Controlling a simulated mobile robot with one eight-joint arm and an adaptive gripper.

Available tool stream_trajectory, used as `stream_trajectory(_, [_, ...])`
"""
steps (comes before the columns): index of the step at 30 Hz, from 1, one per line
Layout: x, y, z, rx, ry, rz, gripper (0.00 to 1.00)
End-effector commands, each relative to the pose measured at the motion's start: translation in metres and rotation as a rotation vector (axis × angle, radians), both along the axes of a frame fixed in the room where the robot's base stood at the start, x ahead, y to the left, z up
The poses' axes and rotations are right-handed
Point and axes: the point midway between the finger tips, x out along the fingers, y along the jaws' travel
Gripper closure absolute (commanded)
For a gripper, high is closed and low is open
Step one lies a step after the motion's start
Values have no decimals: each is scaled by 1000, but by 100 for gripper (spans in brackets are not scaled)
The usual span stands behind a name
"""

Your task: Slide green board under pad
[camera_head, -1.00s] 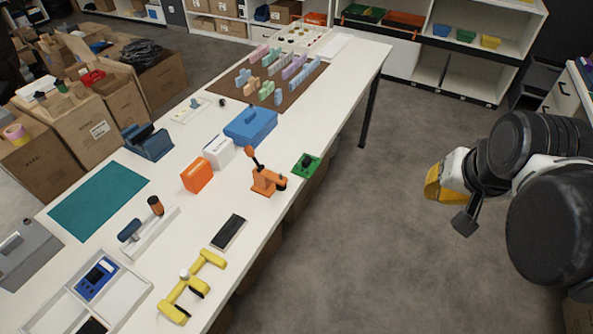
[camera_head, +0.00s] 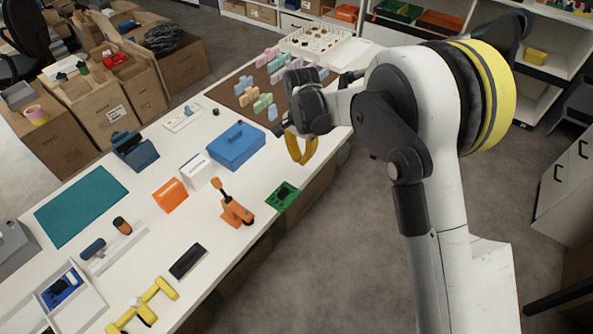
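The green board (camera_head: 283,196) is a small green plate with a dark part on top. It lies flat at the table's right edge, beside the orange robot-arm model. No pad is clearly identifiable; a flat teal mat (camera_head: 80,206) lies at the left, and a small black slab (camera_head: 188,261) lies near the front edge. My gripper (camera_head: 301,150), with yellow parts, is above the table's right edge, farther back than the green board and apart from it in the picture. Its fingertips are not clear, so I cannot tell whether it is open. I see nothing held.
The orange robot-arm model (camera_head: 235,209) stands just left of the board. A blue case (camera_head: 236,147), a white box (camera_head: 196,172) and an orange box (camera_head: 170,195) stand behind it. A yellow jointed object (camera_head: 146,303) lies at the front.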

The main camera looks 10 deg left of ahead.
Motion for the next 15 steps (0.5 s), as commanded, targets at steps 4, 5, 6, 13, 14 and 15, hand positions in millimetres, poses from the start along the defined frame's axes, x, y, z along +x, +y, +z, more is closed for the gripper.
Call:
stream_trajectory(4, [0,0,-24,0,0,0,100])
stream_trajectory(5, [0,0,-30,0,0,0,100])
stream_trajectory(6, [0,0,-39,0,0,0,100])
stream_trajectory(13, [0,0,-89,1,-1,0,100])
stream_trajectory(14, [1,0,-95,1,-1,0,100])
stream_trajectory(15, [0,0,-102,1,-1,0,100])
